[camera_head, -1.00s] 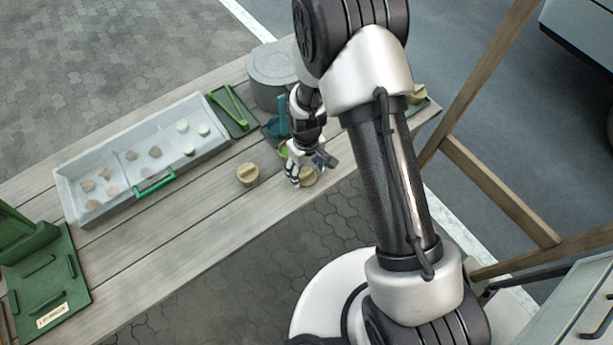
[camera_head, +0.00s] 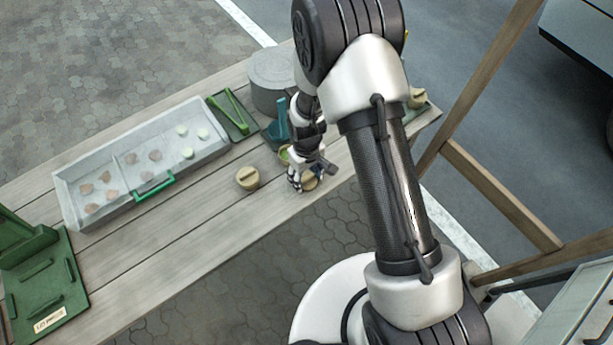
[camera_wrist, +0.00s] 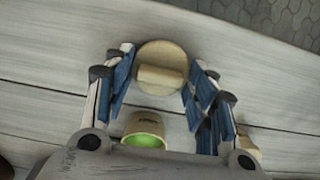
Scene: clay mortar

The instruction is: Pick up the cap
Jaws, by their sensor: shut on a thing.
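The cap (camera_wrist: 160,68) is a round tan disc with a raised bar across its top. In the wrist view it sits between the blue-padded fingers of my gripper (camera_wrist: 158,78), which is shut on it. In the head view my gripper (camera_head: 307,172) is over the table's front edge, and the cap (camera_head: 310,182) is partly hidden beneath it. I cannot tell whether the cap is clear of the surface. An open tan cup with green contents (camera_wrist: 144,131) stands close by, nearer the wrist.
On the wooden table (camera_head: 190,235), a tan lidded jar (camera_head: 247,178) stands left of my gripper. A grey tray of round pieces (camera_head: 112,208), a green rack (camera_head: 50,285), a grey round container (camera_head: 268,80) and another tan jar (camera_head: 416,98) stand around. A wooden frame (camera_head: 500,192) is at right.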

